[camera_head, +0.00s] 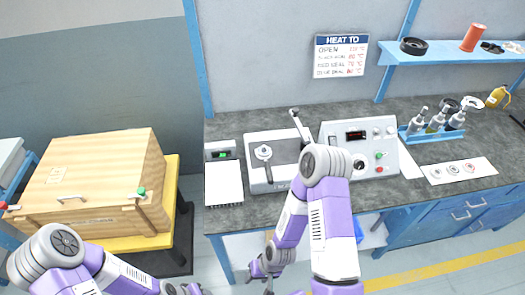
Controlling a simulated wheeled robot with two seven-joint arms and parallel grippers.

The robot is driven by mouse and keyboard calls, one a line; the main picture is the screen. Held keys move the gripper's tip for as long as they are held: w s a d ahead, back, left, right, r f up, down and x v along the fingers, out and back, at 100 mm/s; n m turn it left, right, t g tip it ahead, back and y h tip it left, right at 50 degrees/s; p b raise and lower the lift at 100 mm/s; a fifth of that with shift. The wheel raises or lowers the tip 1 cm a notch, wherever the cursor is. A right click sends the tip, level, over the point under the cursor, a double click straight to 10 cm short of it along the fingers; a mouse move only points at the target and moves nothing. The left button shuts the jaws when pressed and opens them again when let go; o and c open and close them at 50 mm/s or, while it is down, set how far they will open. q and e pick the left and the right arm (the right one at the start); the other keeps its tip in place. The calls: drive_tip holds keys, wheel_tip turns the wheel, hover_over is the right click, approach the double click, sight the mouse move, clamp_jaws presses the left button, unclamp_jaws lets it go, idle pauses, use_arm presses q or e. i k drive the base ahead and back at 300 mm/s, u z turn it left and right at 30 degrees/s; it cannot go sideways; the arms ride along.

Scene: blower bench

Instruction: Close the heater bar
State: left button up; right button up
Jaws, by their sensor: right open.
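The sealer-like unit (258,180) stands on the dark bench left of the control box, with a round-headed metal part (263,153) on its top. A pale bar with a dark tip (299,122), which looks like the heater bar, stands raised and tilted at the unit's back right. Its lower end is hidden behind my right arm. My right gripper (268,286) hangs low in front of the bench, open and well away from the bar, partly cut off by the bottom edge. My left gripper (186,290) is at the bottom edge, its fingers not clear.
The control box (355,150) with a red display stands right of the unit. A small box with a green display (219,152) and a white pad (224,184) lie left. Bottles in a blue rack (432,133) stand right. A wooden crate (95,180) is far left.

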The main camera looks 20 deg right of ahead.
sight(299, 123)
drive_tip(key=u, duration=2.1)
drive_tip(key=k, duration=1.35)
drive_tip(key=z, duration=2)
